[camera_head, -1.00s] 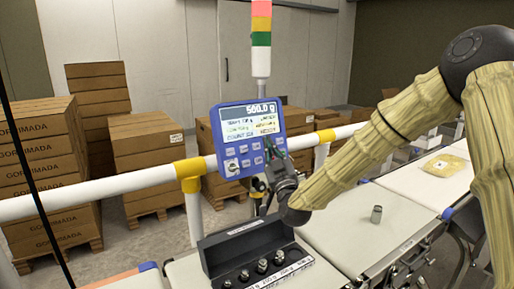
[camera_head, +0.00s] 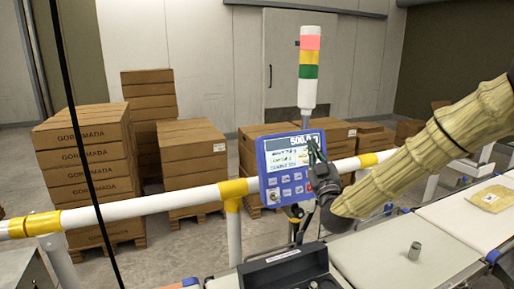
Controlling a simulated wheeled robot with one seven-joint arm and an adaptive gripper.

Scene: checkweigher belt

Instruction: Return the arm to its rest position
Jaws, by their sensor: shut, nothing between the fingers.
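My arm, in a ribbed yellow-beige sleeve (camera_head: 430,150), reaches in from the right edge. My gripper (camera_head: 312,150) is at its end, pointing up in front of the right part of the blue control panel (camera_head: 290,165). It looks dark and narrow, and is shut with nothing in it. I cannot tell whether it touches the panel. The panel display reads about 500 and is partly covered by the gripper.
A small metal weight (camera_head: 414,251) stands on the white belt (camera_head: 375,255). A dark weight holder (camera_head: 290,268) is at the bottom edge. A yellow packet (camera_head: 492,198) lies at right. A white rail (camera_head: 150,205) runs behind, with a signal tower (camera_head: 308,75) and stacked boxes (camera_head: 85,150).

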